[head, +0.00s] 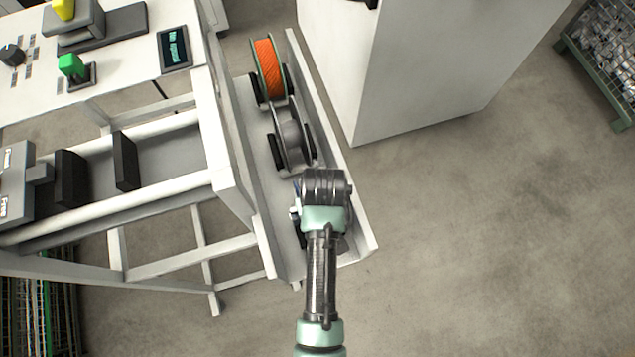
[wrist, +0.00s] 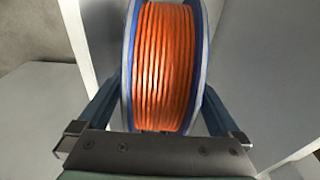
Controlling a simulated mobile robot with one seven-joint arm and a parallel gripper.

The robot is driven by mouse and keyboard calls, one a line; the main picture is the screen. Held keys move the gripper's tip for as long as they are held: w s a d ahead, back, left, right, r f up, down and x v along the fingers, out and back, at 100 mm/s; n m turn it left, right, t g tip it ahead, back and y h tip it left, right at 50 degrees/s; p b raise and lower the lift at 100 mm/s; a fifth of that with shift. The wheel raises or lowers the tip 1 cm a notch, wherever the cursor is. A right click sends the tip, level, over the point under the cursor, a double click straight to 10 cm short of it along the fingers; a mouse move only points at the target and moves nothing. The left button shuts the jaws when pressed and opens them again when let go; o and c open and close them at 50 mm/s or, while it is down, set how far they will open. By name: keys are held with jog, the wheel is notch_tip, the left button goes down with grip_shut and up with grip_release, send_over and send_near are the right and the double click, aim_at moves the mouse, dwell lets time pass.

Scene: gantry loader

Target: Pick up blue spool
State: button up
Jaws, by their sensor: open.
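The blue spool (wrist: 166,65) fills the middle of the wrist view, with blue flanges and orange line wound between them. It stands upright. My gripper (wrist: 160,112) is open, with one finger on each side of the spool; I cannot tell whether they touch it. In the head view my wrist covers the near end of the tray and hides most of the spool there. Only a small bluish-white edge shows at the left of my wrist.
The long white tray (head: 362,250) also holds a grey spool (head: 291,141) and an orange spool (head: 267,68) with greenish flanges, both on black supports. A white machine frame (head: 235,190) stands left, a white cabinet (head: 400,90) behind right.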

jog(key=shift+w+f, duration=0.1)
jog(key=shift+f, duration=0.85)
jog(key=shift+r, duration=0.1)
grip_shut()
